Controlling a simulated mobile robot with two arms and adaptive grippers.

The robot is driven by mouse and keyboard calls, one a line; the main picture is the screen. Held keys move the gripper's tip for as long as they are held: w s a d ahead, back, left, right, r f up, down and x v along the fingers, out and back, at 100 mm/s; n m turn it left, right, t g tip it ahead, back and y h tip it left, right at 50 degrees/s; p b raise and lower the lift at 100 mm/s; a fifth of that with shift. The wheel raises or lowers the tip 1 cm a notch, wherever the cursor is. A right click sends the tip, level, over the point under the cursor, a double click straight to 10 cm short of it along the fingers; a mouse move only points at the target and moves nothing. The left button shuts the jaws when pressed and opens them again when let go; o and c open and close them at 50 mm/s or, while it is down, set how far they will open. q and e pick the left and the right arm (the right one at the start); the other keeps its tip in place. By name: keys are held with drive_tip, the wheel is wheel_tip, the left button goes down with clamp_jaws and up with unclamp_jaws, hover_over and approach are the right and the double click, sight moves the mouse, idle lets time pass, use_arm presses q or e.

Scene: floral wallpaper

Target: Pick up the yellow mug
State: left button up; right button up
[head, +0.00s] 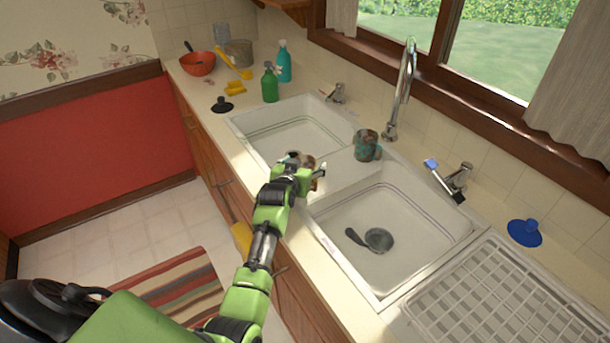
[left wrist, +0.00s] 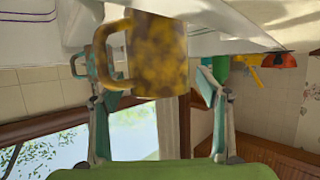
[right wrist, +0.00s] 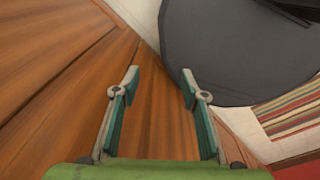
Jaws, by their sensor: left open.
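The yellow mug (left wrist: 160,52), mottled with brown, fills the middle of the left wrist view, which appears upside down. Its handle (left wrist: 112,56) points left there. In the head view the mug (head: 307,160) is mostly hidden behind my left gripper (head: 304,170), on the ledge between the two sink basins. My left gripper is open, with one finger on each side of the mug in the left wrist view (left wrist: 155,78). Whether the fingers touch it I cannot tell. My right gripper (right wrist: 160,75) is open and empty, facing brown wood.
A teal and brown mug (head: 367,146) stands on the ledge farther back, near the tall faucet (head: 403,85). The right basin (head: 350,205) holds a dark spoon-like item. Green (head: 270,85) and teal (head: 284,62) bottles and a red bowl (head: 197,64) stand at the far left.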

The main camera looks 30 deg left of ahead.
use_arm(q)
drive_tip(key=c, duration=1.4)
drive_tip(key=shift+r, duration=0.1)
